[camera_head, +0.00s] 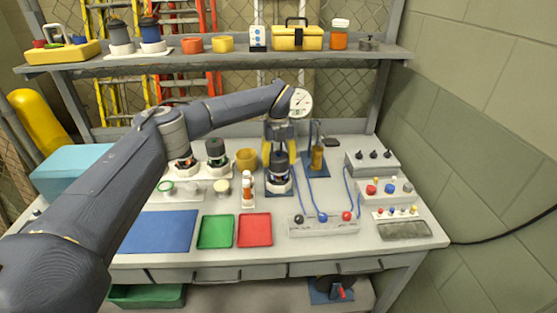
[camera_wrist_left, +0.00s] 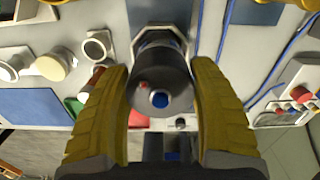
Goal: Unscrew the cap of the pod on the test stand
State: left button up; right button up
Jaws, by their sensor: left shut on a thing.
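The pod (camera_head: 278,172) stands upright in a pale holder on the test stand (camera_head: 279,188), near the middle of the bench. Its dark grey cap (camera_wrist_left: 160,82) shows from above in the left wrist view, with a blue spot and a small red mark on it. My left gripper (camera_head: 279,155) points straight down over the pod, its two yellow fingers on either side of the cap. It is shut on the cap. The seam between cap and body is hard to make out. My right gripper is in neither view.
Other pods (camera_head: 215,150) stand to the left. A yellow cup (camera_head: 246,159) and an orange-and-white bottle (camera_head: 248,189) are close by on the left. A panel with blue cables (camera_head: 322,225) lies at front right. Green (camera_head: 216,231) and red (camera_head: 255,229) trays lie in front.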

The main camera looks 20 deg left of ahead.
pick_arm(q)
jog(key=shift+o, duration=0.2)
jog(key=n, duration=0.4)
jog(key=shift+d, duration=0.15)
jog(key=n, duration=0.5)
jog(key=o, duration=1.1)
jog(key=shift+o, duration=0.2)
